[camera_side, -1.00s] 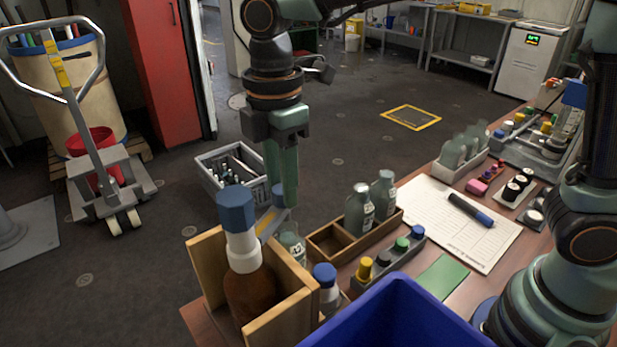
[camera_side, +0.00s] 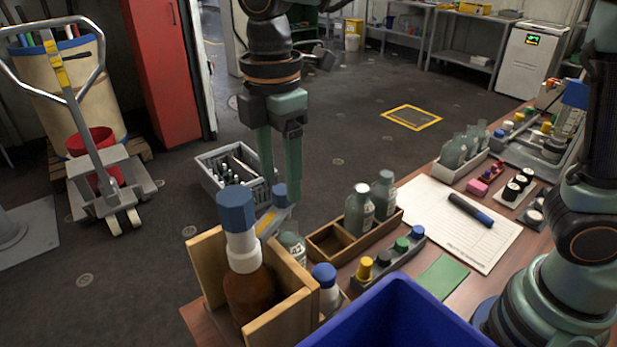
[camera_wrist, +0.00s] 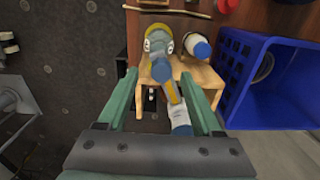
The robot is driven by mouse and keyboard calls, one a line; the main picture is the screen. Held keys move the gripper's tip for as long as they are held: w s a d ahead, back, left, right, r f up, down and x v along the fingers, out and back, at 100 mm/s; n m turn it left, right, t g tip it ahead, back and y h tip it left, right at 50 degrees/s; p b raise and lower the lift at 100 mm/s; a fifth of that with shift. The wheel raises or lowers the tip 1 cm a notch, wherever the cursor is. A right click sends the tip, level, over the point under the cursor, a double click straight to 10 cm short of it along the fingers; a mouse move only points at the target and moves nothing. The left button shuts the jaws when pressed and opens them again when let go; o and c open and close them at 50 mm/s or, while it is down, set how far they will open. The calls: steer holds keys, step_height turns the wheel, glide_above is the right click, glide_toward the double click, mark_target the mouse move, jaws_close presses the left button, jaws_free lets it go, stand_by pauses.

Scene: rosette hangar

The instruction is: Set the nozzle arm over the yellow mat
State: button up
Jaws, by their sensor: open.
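A slim bar with a blue knob (camera_side: 279,193) on its end and a yellow stripe (camera_side: 266,222), which looks like the nozzle arm, stands behind the large brown bottle. My gripper (camera_side: 281,190) is open above it, fingers pointing down. In the wrist view the fingers (camera_wrist: 158,78) are apart, with the blue knob (camera_wrist: 160,71) showing between them; contact cannot be told. A yellow patch (camera_wrist: 157,29) shows beyond the knob, partly covered by a clear bottle; I cannot tell if it is the mat.
The brown bottle (camera_side: 246,287) with its tall blue cap stands close by in a wooden holder (camera_side: 283,322). A blue crate (camera_side: 395,315) is at the front. Small bottles (camera_side: 360,212) stand in a wooden tray (camera_side: 330,245) to the right. Open floor lies beyond the table.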

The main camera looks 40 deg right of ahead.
step_height(320, 180, up, 10)
steer(key=shift+r, duration=0.2)
stand_by(0.3)
steer(key=s+d+f+m+t, duration=0.3)
steer(key=d+f+m, duration=0.2)
steer(key=d+m, duration=0.4)
steer(key=s+d+f+m+t, duration=0.2)
steer(key=d+f+m, duration=0.3)
steer(key=d, duration=0.8)
steer(key=s+m, duration=0.1)
steer(key=m, duration=0.2)
steer(key=shift+f+m+t, duration=0.2)
steer(key=shift+m+t, duration=0.2)
